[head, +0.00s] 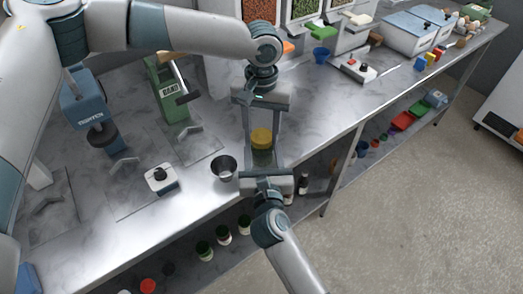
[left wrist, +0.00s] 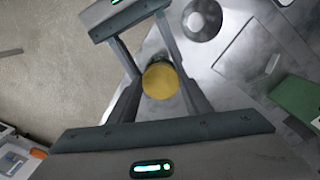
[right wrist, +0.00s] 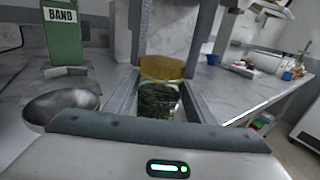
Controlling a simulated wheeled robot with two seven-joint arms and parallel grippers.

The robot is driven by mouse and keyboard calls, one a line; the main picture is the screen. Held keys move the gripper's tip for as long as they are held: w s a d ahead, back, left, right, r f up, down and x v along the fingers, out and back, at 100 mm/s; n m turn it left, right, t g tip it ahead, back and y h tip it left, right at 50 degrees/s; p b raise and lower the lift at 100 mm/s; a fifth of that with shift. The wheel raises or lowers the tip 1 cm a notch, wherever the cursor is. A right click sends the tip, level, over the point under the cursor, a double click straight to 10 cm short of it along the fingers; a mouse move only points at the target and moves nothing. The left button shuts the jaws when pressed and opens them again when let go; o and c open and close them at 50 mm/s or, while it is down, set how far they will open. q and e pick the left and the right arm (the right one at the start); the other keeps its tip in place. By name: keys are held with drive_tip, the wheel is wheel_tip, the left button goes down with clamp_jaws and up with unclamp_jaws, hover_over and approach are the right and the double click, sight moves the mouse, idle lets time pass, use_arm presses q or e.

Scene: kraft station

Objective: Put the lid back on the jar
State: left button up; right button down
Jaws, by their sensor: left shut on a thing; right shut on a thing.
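The yellow lid (head: 261,137) is between the fingers of my left gripper (head: 262,128), which reaches down from above and is shut on it. The lid also shows from above in the left wrist view (left wrist: 159,80). The glass jar (head: 262,157), with dark green contents, is upright below it. My right gripper (head: 264,160) comes from the front and is shut on the jar. In the right wrist view the lid (right wrist: 162,67) is level at the top of the jar (right wrist: 158,101). I cannot tell whether it is seated or just above the rim.
A metal cup (head: 224,168) stands close left of the jar. A white device with a black knob (head: 160,178) and a green BAND machine (head: 170,95) are further left. The counter's front edge runs near the jar. Blue cup (head: 321,56) stands back right.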

use_arm(q)
drive_tip(key=shift+w+d+m, duration=0.1)
drive_tip(key=shift+m, duration=0.5)
drive_tip(key=shift+r, duration=0.1)
drive_tip(key=shift+w, duration=0.15)
drive_tip(key=o, duration=1.2)
drive_tip(key=shift+c, duration=0.2)
drive_tip(key=shift+r, duration=2.25)
drive_tip(key=shift+c, duration=0.4)
wheel_tip(320, 180, up, 3)
drive_tip(key=shift+r+n, duration=0.2)
drive_tip(key=shift+n, duration=0.8)
